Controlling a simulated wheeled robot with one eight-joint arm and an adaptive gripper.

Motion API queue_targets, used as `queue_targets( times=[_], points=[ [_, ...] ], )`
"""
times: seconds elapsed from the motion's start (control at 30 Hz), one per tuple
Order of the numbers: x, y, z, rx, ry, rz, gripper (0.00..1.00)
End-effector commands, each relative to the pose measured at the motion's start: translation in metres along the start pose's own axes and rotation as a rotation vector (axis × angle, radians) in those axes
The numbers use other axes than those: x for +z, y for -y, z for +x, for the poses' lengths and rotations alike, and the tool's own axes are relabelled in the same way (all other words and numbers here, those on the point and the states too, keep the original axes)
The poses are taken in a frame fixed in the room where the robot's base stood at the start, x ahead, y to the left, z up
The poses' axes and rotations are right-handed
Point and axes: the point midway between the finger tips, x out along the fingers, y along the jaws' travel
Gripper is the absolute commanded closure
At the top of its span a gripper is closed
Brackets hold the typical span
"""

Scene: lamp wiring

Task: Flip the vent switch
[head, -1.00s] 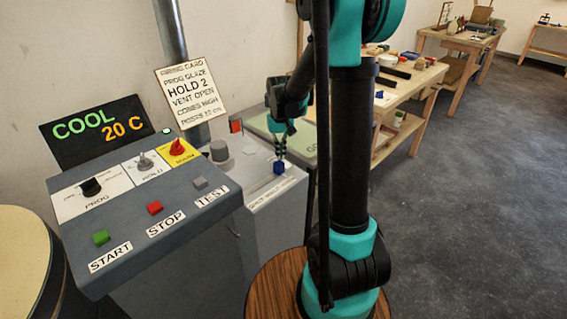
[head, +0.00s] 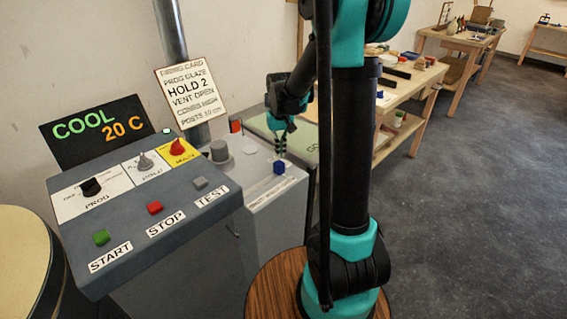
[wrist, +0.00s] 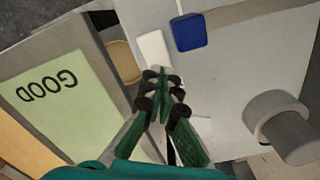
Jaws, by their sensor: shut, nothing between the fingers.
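A blue block-shaped handle (head: 280,167) stands near the front edge of the grey side panel (head: 262,172). In the wrist view the blue handle (wrist: 191,32) sits on a thin grey stem. The label along the panel edge is too small to read, so I cannot confirm that this is the vent switch. My gripper (head: 281,153) is shut and empty, just behind and above the blue handle. In the wrist view my gripper (wrist: 161,72) points at a white rectangular plate (wrist: 152,47) left of the handle. I see a gap between fingertips and handle.
A grey round knob (head: 219,150) stands on the panel, left of my gripper. The sloped control console (head: 150,240) with knobs and buttons is at left. A green GOOD board (wrist: 50,95) lies beside the panel. A firing card (head: 190,90) stands behind.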

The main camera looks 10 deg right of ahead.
Motion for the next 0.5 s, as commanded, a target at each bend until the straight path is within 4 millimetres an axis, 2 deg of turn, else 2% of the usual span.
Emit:
queue_targets(
  times=[0.5],
  points=[
    [0.0,0.0,-0.038,0.0,0.0,0.0,1.0]
  ],
)
